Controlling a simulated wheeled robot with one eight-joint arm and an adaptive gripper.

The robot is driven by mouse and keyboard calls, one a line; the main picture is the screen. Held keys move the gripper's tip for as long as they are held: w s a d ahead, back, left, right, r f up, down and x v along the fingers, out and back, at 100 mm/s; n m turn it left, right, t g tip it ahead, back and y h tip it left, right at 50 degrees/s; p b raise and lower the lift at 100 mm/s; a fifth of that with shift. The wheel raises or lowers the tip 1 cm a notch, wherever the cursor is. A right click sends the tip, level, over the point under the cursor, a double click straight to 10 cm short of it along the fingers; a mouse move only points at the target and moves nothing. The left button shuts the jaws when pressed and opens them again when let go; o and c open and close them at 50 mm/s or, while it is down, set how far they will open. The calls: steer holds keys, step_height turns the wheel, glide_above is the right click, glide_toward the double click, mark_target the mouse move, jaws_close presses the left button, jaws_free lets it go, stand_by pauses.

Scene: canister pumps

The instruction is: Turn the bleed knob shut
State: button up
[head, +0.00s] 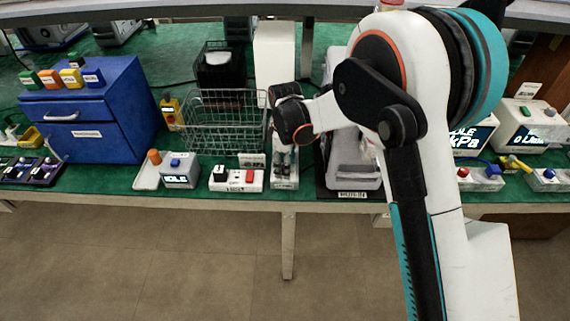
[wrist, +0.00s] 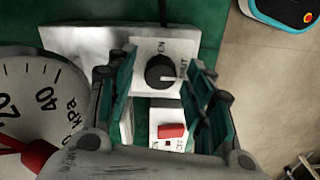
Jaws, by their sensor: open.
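I see no contact with the knob. In the head view my gripper (head: 285,158) points down over a narrow white unit (head: 285,183). A black knob (head: 220,174) on a white box stands to its left; I cannot tell whether it is the same knob.
In the wrist view a red switch (wrist: 172,131) lies below the knob, and a kPa gauge (wrist: 38,105) with a red needle is at left. In the head view a wire basket (head: 226,123) stands behind the small boxes, and a blue cabinet (head: 95,115) is farther left.

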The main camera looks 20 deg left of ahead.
step_height(320, 180, up, 12)
stand_by(0.5)
steer(key=shift+f, duration=0.1)
